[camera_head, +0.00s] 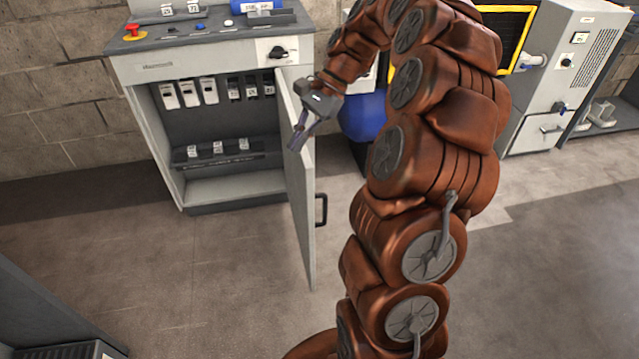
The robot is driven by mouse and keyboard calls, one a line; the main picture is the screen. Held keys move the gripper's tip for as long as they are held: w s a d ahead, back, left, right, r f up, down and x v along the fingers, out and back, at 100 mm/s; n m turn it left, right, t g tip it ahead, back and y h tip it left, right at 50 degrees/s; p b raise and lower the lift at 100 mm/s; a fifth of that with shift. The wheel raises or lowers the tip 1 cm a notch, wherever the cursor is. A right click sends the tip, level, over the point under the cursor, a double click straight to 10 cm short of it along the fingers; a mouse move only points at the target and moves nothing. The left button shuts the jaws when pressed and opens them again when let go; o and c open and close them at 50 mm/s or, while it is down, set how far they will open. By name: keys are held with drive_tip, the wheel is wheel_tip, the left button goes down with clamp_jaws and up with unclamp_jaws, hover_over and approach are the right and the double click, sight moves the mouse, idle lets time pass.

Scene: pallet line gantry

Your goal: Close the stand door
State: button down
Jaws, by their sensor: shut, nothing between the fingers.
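The stand (160,71) is a grey cabinet against the brick wall at the upper left. Its door (298,190) is hinged on the right side and stands wide open, swung out toward the camera. A dark handle (321,210) sits on the door's outer face, on the right. The open front shows the inside of the cabinet. My gripper (295,148) is shut and empty at the upper part of the door, overlapping it in the picture. I cannot tell whether it touches the door. My brown arm hides part of the floor and the area right of the door.
A red emergency button (131,30) and other controls are on the stand's top. A blue object (364,118) stands behind my arm, right of the door. A grey machine (568,60) is at the upper right. The floor (190,275) before the stand is clear.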

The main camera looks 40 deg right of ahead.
drive_tip(key=w+d+f+m+t+b, duration=0.15)
drive_tip(key=d+f+m, duration=0.35)
drive_tip(key=d, duration=0.5)
drive_tip(key=d+f+m+t+b, duration=0.2)
drive_tip(key=d+f+m+b, duration=0.1)
drive_tip(key=d+f, duration=0.5)
drive_tip(key=b, duration=0.2)
approach(302, 183)
drive_tip(key=shift+g+y, duration=0.25)
drive_tip(key=shift+y, duration=0.15)
drive_tip(key=shift+w+a+f, duration=0.2)
drive_tip(key=shift+f, duration=0.75)
drive_tip(key=shift+w+a+f, duration=0.25)
drive_tip(key=shift+f, duration=0.65)
drive_tip(key=shift+w+a+f, duration=0.2)
drive_tip(key=shift+f, duration=0.75)
drive_tip(key=shift+a, duration=0.1)
